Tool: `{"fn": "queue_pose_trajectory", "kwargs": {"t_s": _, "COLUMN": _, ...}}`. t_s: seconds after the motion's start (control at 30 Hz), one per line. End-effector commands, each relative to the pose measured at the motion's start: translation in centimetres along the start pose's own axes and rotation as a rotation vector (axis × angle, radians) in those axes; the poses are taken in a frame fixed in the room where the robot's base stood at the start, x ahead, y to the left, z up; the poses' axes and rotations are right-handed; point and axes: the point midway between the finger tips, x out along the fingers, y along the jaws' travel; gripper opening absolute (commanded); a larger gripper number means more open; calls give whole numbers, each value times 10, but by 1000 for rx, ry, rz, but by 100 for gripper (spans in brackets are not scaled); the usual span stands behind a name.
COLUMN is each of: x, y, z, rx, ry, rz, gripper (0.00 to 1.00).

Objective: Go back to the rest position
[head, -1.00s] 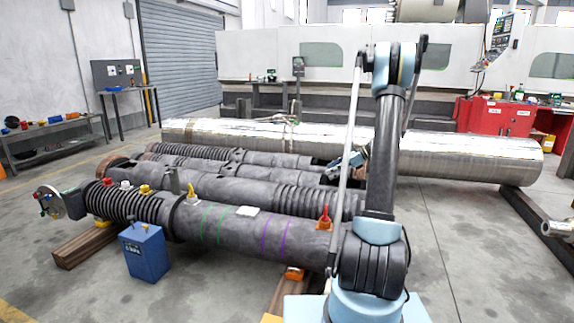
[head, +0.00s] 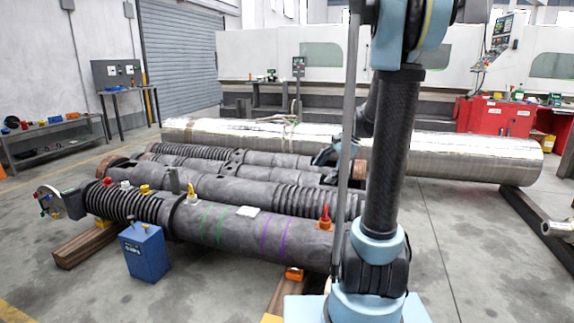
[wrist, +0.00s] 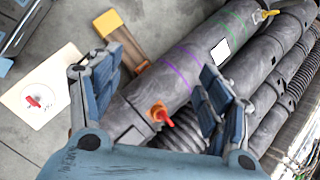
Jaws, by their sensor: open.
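My gripper (wrist: 152,92) is open and empty in the wrist view, its two blue-grey fingers spread wide above the front barrel (wrist: 195,62). In the head view the gripper (head: 328,156) is partly hidden behind my own arm, over the right end of the barrels. The front barrel (head: 240,231) has green and purple bands. A red-orange fitting (head: 325,217) stands on its right part and shows between the fingers in the wrist view (wrist: 160,113), apart from them. A white pad (head: 247,211) lies on the barrel.
More dark barrels (head: 255,185) lie behind, then a long shiny cylinder (head: 460,156). A blue box (head: 145,252) stands front left. Wooden supports (head: 85,243) lie under the barrels. A red cabinet (head: 493,117) is at the back right.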

Motion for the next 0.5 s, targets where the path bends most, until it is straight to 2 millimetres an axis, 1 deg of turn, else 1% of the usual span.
{"fn": "queue_pose_trajectory", "kwargs": {"t_s": 0.03, "x": -1, "y": 11, "z": 9, "rx": -36, "ry": 16, "rz": 11, "gripper": 71}}
{"fn": "queue_pose_trajectory", "kwargs": {"t_s": 0.2, "x": -4, "y": 45, "z": 30, "rx": -170, "ry": 75, "rz": 50, "gripper": 71}}
{"fn": "queue_pose_trajectory", "kwargs": {"t_s": 0.37, "x": -6, "y": 78, "z": 46, "rx": -300, "ry": 126, "rz": 91, "gripper": 71}}
{"fn": "queue_pose_trajectory", "kwargs": {"t_s": 0.5, "x": -5, "y": 109, "z": 57, "rx": -413, "ry": 169, "rz": 132, "gripper": 71}}
